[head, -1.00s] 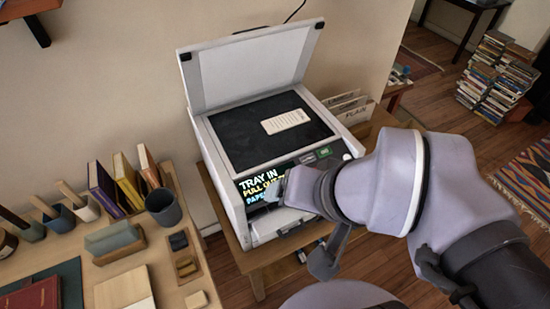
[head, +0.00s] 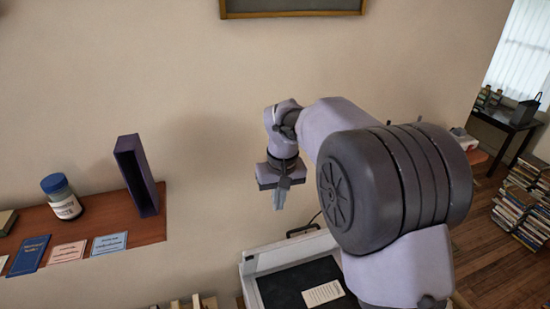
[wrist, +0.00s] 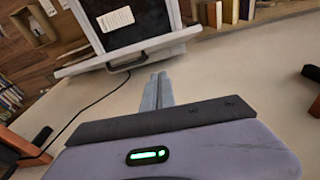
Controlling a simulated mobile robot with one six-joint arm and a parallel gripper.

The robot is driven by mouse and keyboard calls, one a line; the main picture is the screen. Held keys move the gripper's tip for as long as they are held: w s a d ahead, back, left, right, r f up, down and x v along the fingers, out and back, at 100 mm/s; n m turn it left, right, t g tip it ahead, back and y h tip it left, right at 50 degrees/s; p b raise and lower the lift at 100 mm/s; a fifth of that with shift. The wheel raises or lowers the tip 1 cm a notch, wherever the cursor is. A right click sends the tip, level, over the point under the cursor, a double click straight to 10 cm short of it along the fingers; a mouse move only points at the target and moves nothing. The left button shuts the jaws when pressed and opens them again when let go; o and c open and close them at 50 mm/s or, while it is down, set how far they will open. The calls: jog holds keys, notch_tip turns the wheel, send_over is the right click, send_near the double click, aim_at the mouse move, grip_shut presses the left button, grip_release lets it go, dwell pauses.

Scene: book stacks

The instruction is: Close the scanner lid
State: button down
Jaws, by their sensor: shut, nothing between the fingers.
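The scanner (head: 251,285) is at the bottom of the head view, partly cut off and partly hidden by my arm. Its pale lid (head: 290,252) stands open at the wall side, seen from above. A white slip of paper (head: 323,293) lies on the dark glass. In the wrist view the lid's top edge (wrist: 160,48) and its dark handle (wrist: 127,62) lie beyond my fingertips. My gripper (head: 279,203) points down near the wall, above and behind the lid. Its fingers (wrist: 157,82) are together, empty and apart from the lid.
A wall shelf (head: 105,225) at left holds a purple book stand (head: 137,176), a blue-lidded jar (head: 62,197) and several cards. A framed board (head: 292,8) hangs above. Book piles (head: 525,200) stand on the floor at right. A dark cable (wrist: 85,105) runs behind the scanner.

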jog(key=shift+n, duration=0.3)
jog(key=f+p, duration=0.1)
jog(key=f, duration=0.5)
jog(key=f+p, duration=0.1)
jog(key=f, duration=0.4)
jog(key=shift+s+a+f, duration=0.1)
jog(key=shift+s+f, duration=0.1)
jog(key=shift+f, duration=0.3)
jog(key=shift+w, duration=0.1)
